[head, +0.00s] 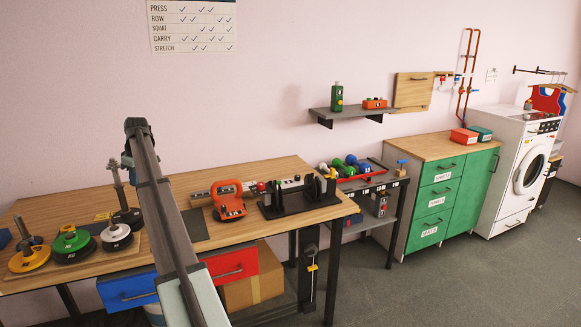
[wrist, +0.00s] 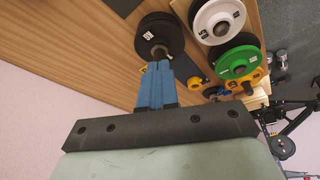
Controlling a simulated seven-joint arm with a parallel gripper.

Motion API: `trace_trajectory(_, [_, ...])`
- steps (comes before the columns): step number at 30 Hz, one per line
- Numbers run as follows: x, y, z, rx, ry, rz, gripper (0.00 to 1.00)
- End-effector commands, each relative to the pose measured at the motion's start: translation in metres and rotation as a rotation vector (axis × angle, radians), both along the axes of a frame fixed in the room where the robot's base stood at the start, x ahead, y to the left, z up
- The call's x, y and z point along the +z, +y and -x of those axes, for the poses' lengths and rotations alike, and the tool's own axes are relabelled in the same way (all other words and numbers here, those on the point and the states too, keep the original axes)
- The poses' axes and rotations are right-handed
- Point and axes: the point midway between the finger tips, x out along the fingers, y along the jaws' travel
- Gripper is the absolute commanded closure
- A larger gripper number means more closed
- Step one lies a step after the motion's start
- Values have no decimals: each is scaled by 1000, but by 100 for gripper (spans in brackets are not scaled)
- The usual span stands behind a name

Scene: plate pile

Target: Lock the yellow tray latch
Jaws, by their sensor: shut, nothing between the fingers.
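A small yellow piece (head: 103,215), which looks like the tray latch, shows beside the black plate (head: 127,219) at the left of the bench. In the wrist view a yellow piece (wrist: 195,83) lies just right of my fingers; I cannot tell whether its latch is locked. My gripper (wrist: 156,66) is shut and empty, its blue fingertips over the edge of the black plate's metal hub in the picture. Contact cannot be told. In the head view my arm hides most of the gripper.
An orange-handled device (head: 229,204) and a black rack (head: 296,202) stand to the right. The wall is close behind.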

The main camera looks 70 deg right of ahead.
Motion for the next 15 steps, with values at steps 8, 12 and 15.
trace_trajectory(8, [-1, -112, 54, -126, -11, -72, 100])
trace_trajectory(12, [-1, -164, 86, -188, -20, -107, 100])
trace_trajectory(15, [-1, -200, 111, -231, -28, -132, 100])
